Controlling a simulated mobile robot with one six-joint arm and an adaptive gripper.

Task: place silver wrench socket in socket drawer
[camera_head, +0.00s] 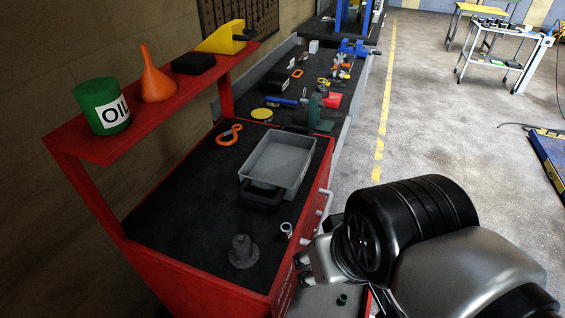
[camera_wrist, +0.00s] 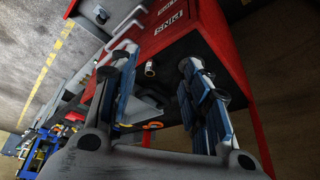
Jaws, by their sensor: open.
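The small silver socket (camera_head: 286,230) stands upright on the black top of the red tool cabinet (camera_head: 160,284), near its right edge. In the wrist view the silver socket (camera_wrist: 150,68) shows between the two fingers, near the cabinet edge. My gripper (camera_head: 303,269) is open and empty, beside the cabinet's right edge, apart from the socket. In the wrist view my gripper (camera_wrist: 155,62) has its fingers spread wide. Drawer fronts with white lettering (camera_wrist: 168,20) show on the cabinet side.
A dark grey stepped part (camera_head: 242,253) stands left of the socket. A grey tray (camera_head: 248,187) and an orange hook (camera_head: 229,135) lie farther back. A small green item (camera_head: 342,299) shows low, right of the cabinet. A shelf holds a green oil can (camera_head: 104,108) and an orange funnel (camera_head: 156,78).

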